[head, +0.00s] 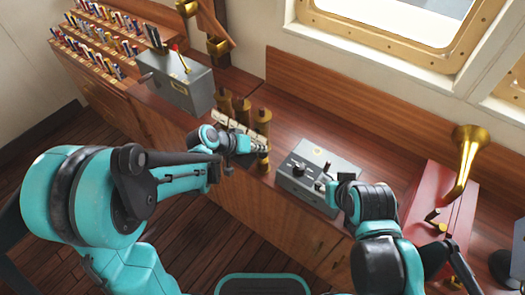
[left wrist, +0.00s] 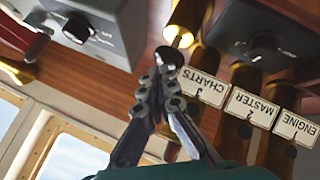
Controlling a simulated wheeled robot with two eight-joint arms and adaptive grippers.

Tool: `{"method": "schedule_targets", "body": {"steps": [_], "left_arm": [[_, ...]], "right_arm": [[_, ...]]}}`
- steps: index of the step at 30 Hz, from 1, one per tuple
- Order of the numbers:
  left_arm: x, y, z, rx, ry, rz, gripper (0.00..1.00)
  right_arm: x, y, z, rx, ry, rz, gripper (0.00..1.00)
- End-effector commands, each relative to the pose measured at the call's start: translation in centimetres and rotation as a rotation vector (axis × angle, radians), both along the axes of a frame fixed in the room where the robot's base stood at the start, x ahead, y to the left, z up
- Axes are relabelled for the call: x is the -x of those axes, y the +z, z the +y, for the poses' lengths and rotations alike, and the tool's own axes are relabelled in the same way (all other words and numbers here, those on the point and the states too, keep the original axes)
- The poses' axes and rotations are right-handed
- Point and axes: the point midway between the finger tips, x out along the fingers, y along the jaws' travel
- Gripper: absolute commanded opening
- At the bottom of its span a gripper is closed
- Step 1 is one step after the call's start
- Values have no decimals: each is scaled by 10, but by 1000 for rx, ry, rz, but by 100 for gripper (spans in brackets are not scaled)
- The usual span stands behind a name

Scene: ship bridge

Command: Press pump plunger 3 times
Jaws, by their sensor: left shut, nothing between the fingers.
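My left gripper (head: 258,150) is shut and empty, beside the row of brass pipes at the counter's front. In the left wrist view its closed fingertips (left wrist: 168,60) are close to the rounded end of a brass cylinder (left wrist: 186,20); I cannot tell whether they touch. No part is marked as a pump plunger. A red box (head: 432,190) at the right carries a brass horn (head: 467,160) and a short brass rod (head: 436,215), which may be the plunger. My right gripper (head: 322,184) is over a grey control box (head: 312,160), its fingers too small to judge.
The plates (left wrist: 200,87) read CHARTS, MASTER and ENGINE. A dark box with a black knob (left wrist: 262,46) is close to the fingers. A grey lever box (head: 180,85) stands left of the pipes. A wooden backboard (head: 330,110) runs below the windows.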

Motion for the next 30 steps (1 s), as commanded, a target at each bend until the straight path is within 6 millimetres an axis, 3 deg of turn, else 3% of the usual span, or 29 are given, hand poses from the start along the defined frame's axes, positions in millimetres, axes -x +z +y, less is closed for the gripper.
{"method": "schedule_targets", "body": {"steps": [30], "left_arm": [[0, -13, 0, 0, -1, 1, 0]], "right_arm": [[0, -12, 0, 0, 0, 0, 40]]}}
